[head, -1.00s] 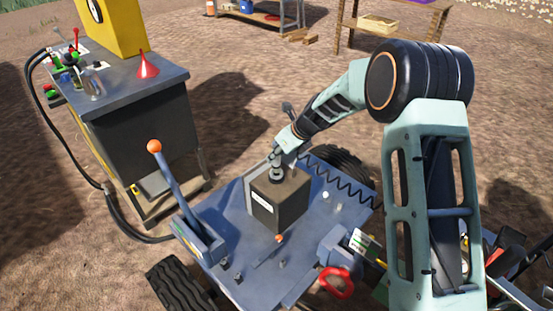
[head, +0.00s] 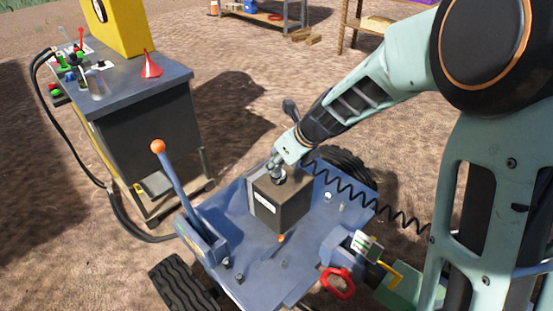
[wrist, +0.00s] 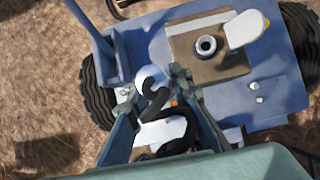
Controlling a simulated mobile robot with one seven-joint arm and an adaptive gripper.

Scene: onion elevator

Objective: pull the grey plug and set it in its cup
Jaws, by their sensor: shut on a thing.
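My gripper (head: 276,160) is at the back top edge of a dark brown box (head: 285,212) on the blue cart deck. In the wrist view its fingers (wrist: 152,95) are shut around a pale grey rounded piece (wrist: 150,78), which looks like the grey plug. A black coiled cord (wrist: 160,128) shows with it between the fingers. On the box top is a round grey ring with a dark middle (wrist: 206,45), standing apart from the held piece in the wrist view. It also shows in the head view (head: 279,177). I cannot tell which part is the cup.
A lever with an orange knob (head: 158,147) stands on the cart's left. A red ring handle (head: 337,283) is at its front right. A black coiled cord (head: 365,195) runs to the right from near my gripper. A dark cabinet (head: 150,120) with a red funnel stands left.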

